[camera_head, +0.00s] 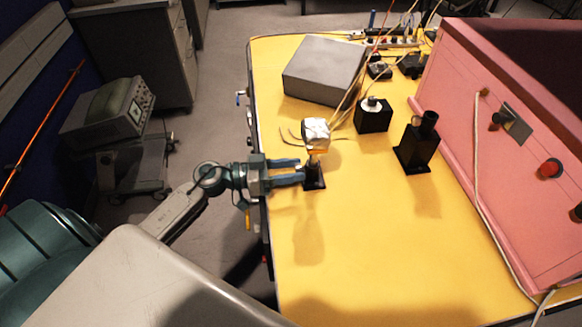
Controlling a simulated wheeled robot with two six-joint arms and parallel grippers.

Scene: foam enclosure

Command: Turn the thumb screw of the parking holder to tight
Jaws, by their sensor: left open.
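A small black holder (315,182) with a short post stands near the left edge of the yellow table (345,245). A foil-wrapped piece (316,134) sits on top of the post. My left gripper (301,170) is open, its two blue fingers pointing right, with the tips close beside the post, below the foil piece. I cannot tell whether the fingers touch the post. The thumb screw is too small or hidden to make out. Which of the black holders is the parking holder is not marked. My right gripper is not in view.
A black block with a white top (373,115) and a taller black holder (418,146) stand to the right. A grey box (323,70) and cables lie behind. A pink enclosure (505,140) borders the right side. The table's front is clear.

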